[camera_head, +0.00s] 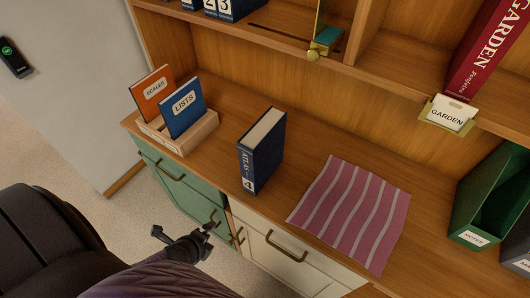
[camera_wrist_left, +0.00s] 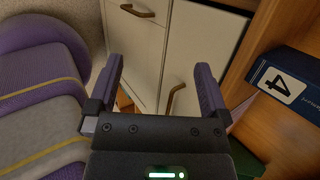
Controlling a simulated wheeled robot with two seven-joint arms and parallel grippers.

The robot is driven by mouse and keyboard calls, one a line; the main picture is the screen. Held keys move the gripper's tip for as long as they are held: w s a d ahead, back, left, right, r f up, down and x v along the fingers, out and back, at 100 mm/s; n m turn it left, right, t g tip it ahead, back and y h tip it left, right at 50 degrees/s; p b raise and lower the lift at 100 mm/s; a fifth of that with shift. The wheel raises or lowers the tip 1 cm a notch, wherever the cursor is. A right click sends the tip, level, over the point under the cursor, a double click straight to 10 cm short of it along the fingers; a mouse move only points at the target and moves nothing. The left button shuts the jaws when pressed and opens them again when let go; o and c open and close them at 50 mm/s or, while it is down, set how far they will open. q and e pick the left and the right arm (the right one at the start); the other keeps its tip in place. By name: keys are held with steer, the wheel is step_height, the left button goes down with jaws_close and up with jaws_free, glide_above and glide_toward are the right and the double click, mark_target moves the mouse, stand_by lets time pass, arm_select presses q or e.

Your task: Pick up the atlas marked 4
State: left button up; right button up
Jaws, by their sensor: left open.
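The atlas marked 4 (camera_head: 262,150) is a dark blue book standing upright on the wooden desk top, its spine with a white 4 label facing the front edge. It also shows at the right of the left wrist view (camera_wrist_left: 300,105), label visible. My left gripper (camera_head: 182,236) is low in front of the cabinet, below and left of the atlas and apart from it. In the left wrist view its two purple fingers (camera_wrist_left: 161,68) are spread with nothing between them. My right gripper is not seen.
A wooden holder (camera_head: 203,130) with an orange SCALES book (camera_head: 153,92) and a blue LISTS book (camera_head: 183,107) stands left of the atlas. A striped pink cloth (camera_head: 350,212) lies to its right, then a green NOTES box (camera_head: 487,205). Shelves rise behind. Cabinet handles (camera_head: 287,247) project below.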

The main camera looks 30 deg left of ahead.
arm_select(q)
steer(key=w+r+m+t+p, duration=0.2)
steer(key=w+r+m, duration=0.25)
steer(key=r, duration=0.25)
steer(key=w+r+m+t+p, duration=0.1)
steer(key=w+r+m+t, duration=0.15)
steer(key=r+m, duration=0.3)
steer(key=m+t+h+p, duration=0.2)
steer(key=m+h+p, duration=0.1)
steer(key=m, duration=0.4)
glide_toward(253, 142)
steer(key=w+f, duration=0.1)
steer(key=f, duration=0.1)
steer(key=shift+w+r+m+b, duration=0.15)
steer(key=shift+w+m+b, duration=0.15)
steer(key=shift+w+m, duration=0.65)
steer(key=shift+n, duration=0.25)
steer(key=x, duration=0.2)
steer(key=b+x, duration=0.1)
steer(key=x, duration=0.2)
steer(key=f+b+x, duration=0.1)
steer(key=x, duration=0.1)
steer(key=shift+w+a+f, duration=0.1)
steer(key=shift+w+a, duration=0.05)
steer(key=shift+a, duration=0.15)
steer(key=shift+w, duration=0.35)
jaws_close()
